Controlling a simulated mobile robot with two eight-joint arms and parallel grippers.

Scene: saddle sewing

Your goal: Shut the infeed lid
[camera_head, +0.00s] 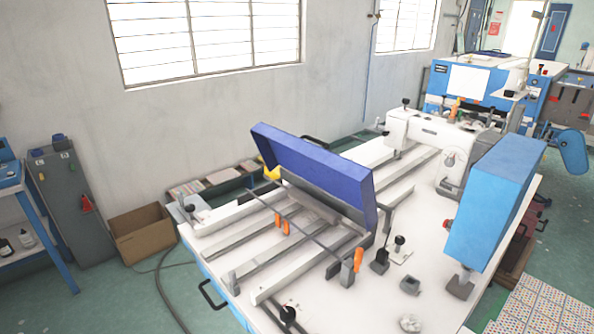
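The infeed lid (318,172) is a long, dark blue cover standing raised over the middle of the white machine bed (190,240). It is open and tilted, with its grey inner side (322,195) partly visible below. A thin dark rod (300,226) crosses the rails in front of it, and orange-handled parts (281,224) sit along it. A black handle (315,140) shows behind the lid's top edge. The lid's hinge is not clearly visible. Neither my left nor my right gripper is in view.
A light blue box (492,205) on a post stands at the right of the bed, with a white sewing head (430,130) behind. A cardboard box (142,233) and grey cabinet (75,205) stand left. Printed sheets (540,310) lie bottom right. Green floor is free at lower left.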

